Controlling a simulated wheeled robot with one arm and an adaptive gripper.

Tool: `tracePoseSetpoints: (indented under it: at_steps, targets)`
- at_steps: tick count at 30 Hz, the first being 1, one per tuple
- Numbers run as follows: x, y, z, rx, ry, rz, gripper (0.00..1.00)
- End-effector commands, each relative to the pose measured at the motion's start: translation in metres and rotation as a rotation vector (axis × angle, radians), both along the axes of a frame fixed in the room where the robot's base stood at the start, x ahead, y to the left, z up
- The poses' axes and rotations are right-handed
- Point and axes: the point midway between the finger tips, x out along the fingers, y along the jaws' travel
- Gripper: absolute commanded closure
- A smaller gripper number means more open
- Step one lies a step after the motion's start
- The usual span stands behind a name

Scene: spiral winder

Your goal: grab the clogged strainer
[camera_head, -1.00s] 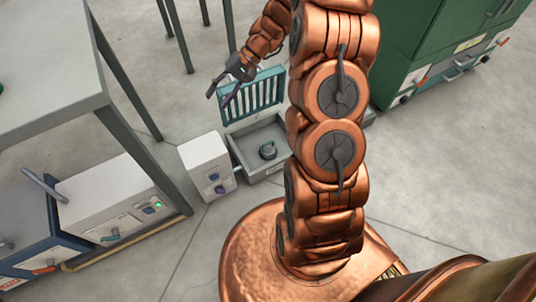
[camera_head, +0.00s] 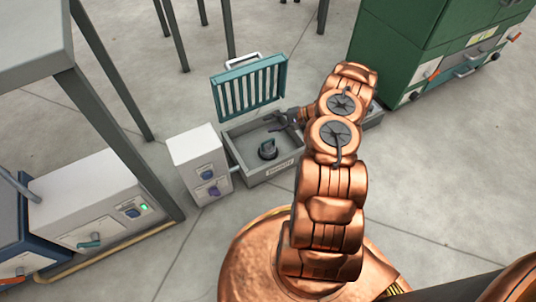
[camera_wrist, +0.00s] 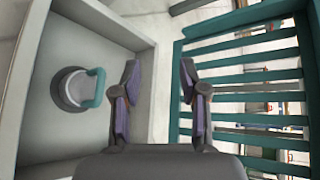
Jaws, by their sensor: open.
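The strainer (camera_head: 267,150) looks like a small round grey piece with a teal handle. It sits on the floor of a grey open box (camera_head: 268,176) whose teal slatted lid (camera_head: 249,88) stands raised at the back. The strainer (camera_wrist: 76,89) also shows at the left in the wrist view, with its teal loop handle towards my gripper. My gripper (camera_wrist: 160,85) is open and empty, over the box's wall between the strainer and the lid. In the head view my gripper (camera_head: 277,122) is at the box's back right, apart from the strainer. Whether the strainer is clogged cannot be told.
A white unit with purple knobs (camera_head: 200,163) stands left of the box. A grey table (camera_head: 107,70) and a white unit with a green light (camera_head: 100,205) are farther left. A green cabinet (camera_head: 400,50) stands at the right. Open floor lies in front.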

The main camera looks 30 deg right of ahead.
Motion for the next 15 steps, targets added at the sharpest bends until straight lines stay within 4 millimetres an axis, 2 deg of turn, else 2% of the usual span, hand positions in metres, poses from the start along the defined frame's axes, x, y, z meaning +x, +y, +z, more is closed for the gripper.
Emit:
tracePoseSetpoints:
  at_steps: [1, 3, 6, 9, 15]
  targets:
    - [-0.007, -0.011, -0.031, 0.003, 0.001, -0.032, 0.57]
    - [-0.014, -0.024, -0.057, 0.004, -0.001, -0.07, 0.57]
    - [-0.024, -0.037, -0.085, 0.005, -0.005, -0.113, 0.57]
    - [-0.031, -0.045, -0.102, 0.004, -0.006, -0.142, 0.57]
    - [-0.032, -0.049, -0.115, 0.0, -0.011, -0.16, 0.57]
